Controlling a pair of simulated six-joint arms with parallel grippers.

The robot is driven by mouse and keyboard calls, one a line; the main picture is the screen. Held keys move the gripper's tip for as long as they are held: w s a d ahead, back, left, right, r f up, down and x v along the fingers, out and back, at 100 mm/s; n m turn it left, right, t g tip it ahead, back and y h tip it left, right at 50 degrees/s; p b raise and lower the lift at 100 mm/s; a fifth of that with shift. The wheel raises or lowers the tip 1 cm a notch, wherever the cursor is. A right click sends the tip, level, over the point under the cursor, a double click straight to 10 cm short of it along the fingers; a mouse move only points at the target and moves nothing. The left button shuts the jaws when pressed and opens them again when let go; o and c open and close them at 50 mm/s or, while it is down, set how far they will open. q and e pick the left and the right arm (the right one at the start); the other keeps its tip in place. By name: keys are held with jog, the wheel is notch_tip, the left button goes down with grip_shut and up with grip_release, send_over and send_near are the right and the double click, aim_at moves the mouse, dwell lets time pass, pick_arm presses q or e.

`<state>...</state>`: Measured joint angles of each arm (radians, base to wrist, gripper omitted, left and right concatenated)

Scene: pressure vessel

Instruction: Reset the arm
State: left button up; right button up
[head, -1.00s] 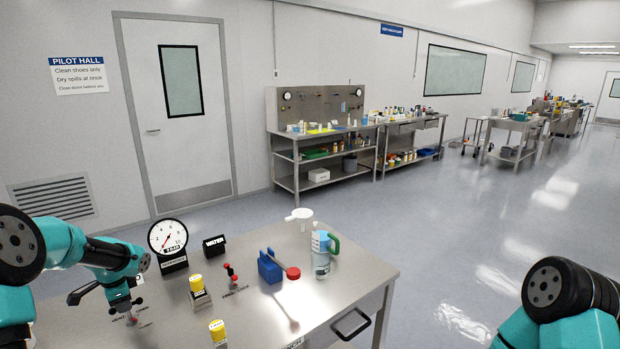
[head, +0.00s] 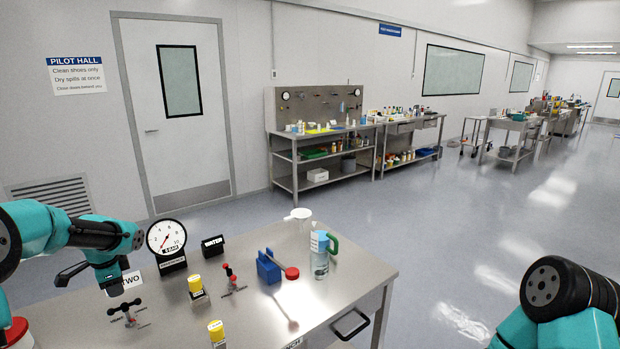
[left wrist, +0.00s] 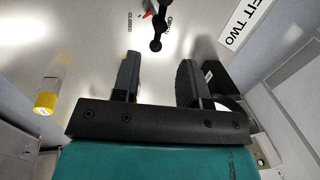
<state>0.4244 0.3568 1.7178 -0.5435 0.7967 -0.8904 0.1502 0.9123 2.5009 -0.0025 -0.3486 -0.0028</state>
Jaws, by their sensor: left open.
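My left gripper (head: 72,272) hangs above the bench's left end in the head view. In the left wrist view its two black fingers (left wrist: 160,72) stand apart with nothing between them. A small dark valve handle (head: 128,311) with a cross-bar stands on the bench, below and right of the gripper and apart from it. In the left wrist view the handle (left wrist: 156,32) shows beyond the fingertips, between labels reading CLOSED and OPEN. My right arm shows at the lower right, but its gripper is out of frame.
The steel bench (head: 240,310) carries a round gauge (head: 167,240), a black WATER block (head: 213,245), yellow-capped parts (head: 195,284), a red-handled valve (head: 231,280), a blue holder (head: 268,267) and a clear bottle (head: 320,258). Open floor lies to the right.

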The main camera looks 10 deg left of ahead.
pick_arm(q)
send_near(124, 306)
jog(key=f, duration=0.2)
jog(key=a+f, duration=0.1)
jog(key=f, duration=0.2)
jog(key=w+f, duration=0.1)
jog(key=f, duration=0.2)
jog(key=shift+w+a, duration=0.1)
jog(key=shift+a, duration=0.15)
jog(key=shift+w+f, duration=0.1)
jog(key=shift+f, duration=0.15)
jog(key=shift+d+n+g+y, duration=0.1)
jog(key=shift+n+g+y, duration=0.35)
jog(key=shift+n, duration=2.75)
jog(key=shift+r, duration=0.1)
